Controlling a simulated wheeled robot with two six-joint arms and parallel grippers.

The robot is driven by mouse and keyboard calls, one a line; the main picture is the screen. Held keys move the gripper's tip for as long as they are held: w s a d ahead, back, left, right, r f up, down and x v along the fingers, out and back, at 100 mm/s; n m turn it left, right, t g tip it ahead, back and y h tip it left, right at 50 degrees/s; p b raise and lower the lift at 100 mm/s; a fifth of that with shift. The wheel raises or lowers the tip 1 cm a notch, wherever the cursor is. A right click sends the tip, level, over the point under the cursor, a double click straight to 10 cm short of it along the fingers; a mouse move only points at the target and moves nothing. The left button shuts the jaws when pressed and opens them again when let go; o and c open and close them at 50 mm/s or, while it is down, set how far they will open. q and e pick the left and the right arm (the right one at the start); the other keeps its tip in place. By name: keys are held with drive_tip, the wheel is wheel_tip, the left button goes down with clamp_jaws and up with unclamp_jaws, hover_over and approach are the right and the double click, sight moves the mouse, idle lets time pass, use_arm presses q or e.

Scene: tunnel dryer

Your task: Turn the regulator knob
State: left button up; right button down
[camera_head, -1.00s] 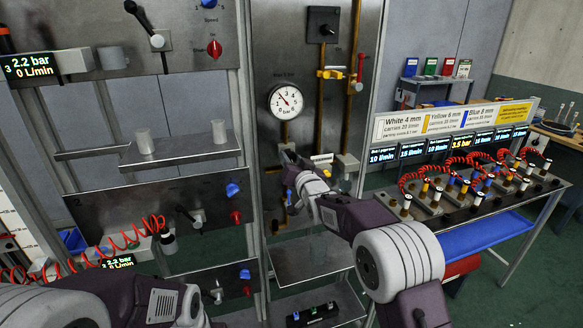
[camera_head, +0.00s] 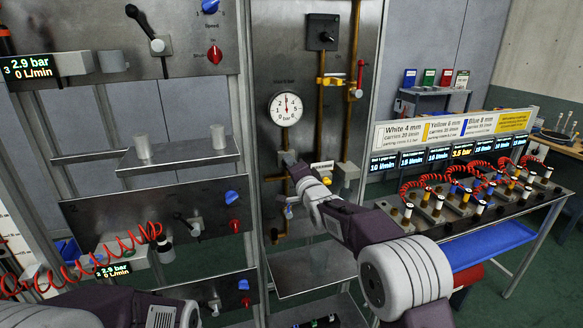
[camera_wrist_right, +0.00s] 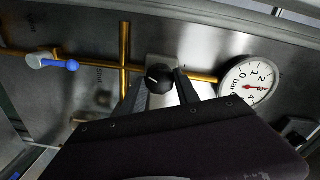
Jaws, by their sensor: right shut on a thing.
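The black regulator knob (camera_wrist_right: 158,77) with a white mark shows in the right wrist view, on a pale block across the brass pipe. My right gripper (camera_wrist_right: 160,84) has one finger on either side of it and is shut on it. In the head view my right gripper (camera_head: 291,163) reaches the panel below the round gauge (camera_head: 285,109), and the knob is hidden behind it. The gauge needle points about straight up, near 3 bar; the gauge also shows in the right wrist view (camera_wrist_right: 247,84). Part of my left arm shows at the lower left, but its gripper does not.
A blue-handled valve (camera_wrist_right: 62,64) sits on the pipework near the gripper. A red-handled valve (camera_head: 360,78) is higher right. A shelf with beakers (camera_head: 178,154) stands left. A bench with several fittings and red coiled hoses (camera_head: 480,215) stands right. The display (camera_head: 44,67) reads 2.9 bar.

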drive_tip(key=shift+r+m, duration=0.15)
drive_tip(key=shift+m, duration=0.45)
drive_tip(key=c, duration=0.9)
unclamp_jaws()
drive_tip(key=shift+d, duration=0.1)
drive_tip(key=b+v, duration=0.3)
drive_tip(key=v, duration=0.6)
drive_tip(key=shift+b, duration=0.4)
